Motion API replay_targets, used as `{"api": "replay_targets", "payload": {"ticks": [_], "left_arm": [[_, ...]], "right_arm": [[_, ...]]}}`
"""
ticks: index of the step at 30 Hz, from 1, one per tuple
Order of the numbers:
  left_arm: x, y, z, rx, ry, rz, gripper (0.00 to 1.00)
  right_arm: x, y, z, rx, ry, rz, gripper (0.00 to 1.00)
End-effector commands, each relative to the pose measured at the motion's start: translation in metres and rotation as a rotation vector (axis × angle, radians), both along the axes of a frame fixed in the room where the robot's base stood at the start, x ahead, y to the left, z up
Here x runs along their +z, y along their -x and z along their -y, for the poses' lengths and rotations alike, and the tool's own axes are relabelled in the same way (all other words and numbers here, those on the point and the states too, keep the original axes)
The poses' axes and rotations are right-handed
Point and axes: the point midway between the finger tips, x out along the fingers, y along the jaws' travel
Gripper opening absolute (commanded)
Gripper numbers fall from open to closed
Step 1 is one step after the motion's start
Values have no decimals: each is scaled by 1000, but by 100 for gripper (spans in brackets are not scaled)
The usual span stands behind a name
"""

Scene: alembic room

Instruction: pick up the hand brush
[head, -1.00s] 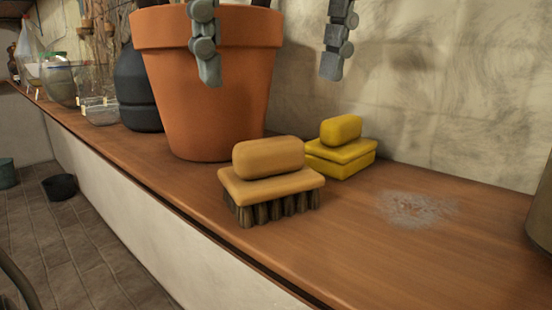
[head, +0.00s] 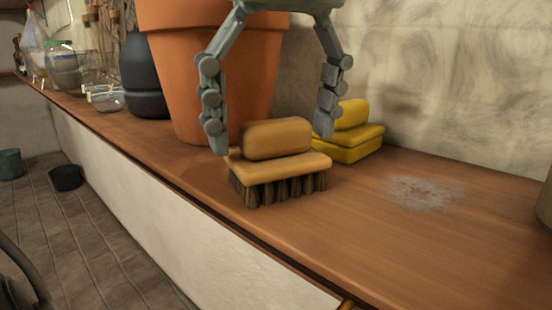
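The hand brush (head: 278,163) has a tan wooden block and handle with dark bristles. It stands bristles down on the brown wooden counter (head: 345,235), near its front edge. My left gripper (head: 270,143) comes down from above with its fingers spread wide. One finger is at the left end of the brush handle and the other is past its right end, in front of the yellow brush. I cannot tell whether either finger touches the brush. My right gripper is not in view.
A yellow brush (head: 350,145) stands just behind the hand brush on the right. A large terracotta pot (head: 205,65) stands behind it on the left, with a dark bottle (head: 145,75) beyond. A grey speckled patch (head: 425,191) marks the counter at right. The counter's right front is clear.

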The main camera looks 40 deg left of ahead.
Motion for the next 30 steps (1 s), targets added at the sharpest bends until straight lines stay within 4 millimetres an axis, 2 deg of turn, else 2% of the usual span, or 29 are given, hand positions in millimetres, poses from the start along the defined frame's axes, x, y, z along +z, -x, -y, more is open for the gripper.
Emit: {"api": "replay_targets", "payload": {"ticks": [1, 12, 20, 26, 28, 30], "left_arm": [[0, 0, 0, 0, 0, 0, 72], [0, 0, 0, 0, 0, 0, 29], [5, 0, 0, 1, 1, 1, 28], [39, -1, 0, 2, 1, 3, 28], [54, -1, 0, 1, 2, 2, 28], [68, -1, 1, 0, 2, 1, 28]], "right_arm": [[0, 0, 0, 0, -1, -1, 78], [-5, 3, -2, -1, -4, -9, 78], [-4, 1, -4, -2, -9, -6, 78], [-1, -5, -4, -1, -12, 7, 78], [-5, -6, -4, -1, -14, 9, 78], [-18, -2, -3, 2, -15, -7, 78]]}}
